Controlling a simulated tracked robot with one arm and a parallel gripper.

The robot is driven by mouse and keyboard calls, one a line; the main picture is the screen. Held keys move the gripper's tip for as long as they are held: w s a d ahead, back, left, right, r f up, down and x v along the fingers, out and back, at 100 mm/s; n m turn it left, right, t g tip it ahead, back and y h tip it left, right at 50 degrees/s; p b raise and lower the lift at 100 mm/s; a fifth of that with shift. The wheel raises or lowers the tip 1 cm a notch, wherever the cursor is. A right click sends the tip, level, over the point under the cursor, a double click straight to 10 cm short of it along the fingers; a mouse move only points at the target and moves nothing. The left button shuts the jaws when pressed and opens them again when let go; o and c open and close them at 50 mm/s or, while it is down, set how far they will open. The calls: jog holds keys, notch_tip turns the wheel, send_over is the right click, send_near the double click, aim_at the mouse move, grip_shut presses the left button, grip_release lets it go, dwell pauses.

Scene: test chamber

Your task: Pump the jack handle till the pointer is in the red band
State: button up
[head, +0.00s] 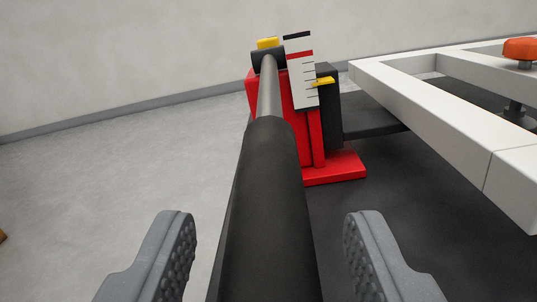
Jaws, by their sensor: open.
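The jack handle (270,195) is a grey rod with a thick black grip. It runs from the bottom of the head view up to a black pivot on the red jack (337,167). My gripper (270,240) is open, one grey ridged finger on each side of the grip, with a gap visible on both sides. A white scale (303,92) stands on the jack with black tick marks and a red band (299,54) near its top. The yellow pointer (322,81) is below the red band, around the middle of the scale.
A white frame (430,110) stands to the right of the jack, with an orange knob (521,48) on it. A dark mat (400,220) lies under the jack and frame. Grey floor (120,170) to the left is mostly clear, up to a pale wall (110,60).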

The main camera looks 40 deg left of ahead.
jog(key=shift+x, duration=1.3)
jog(key=shift+c, duration=0.3)
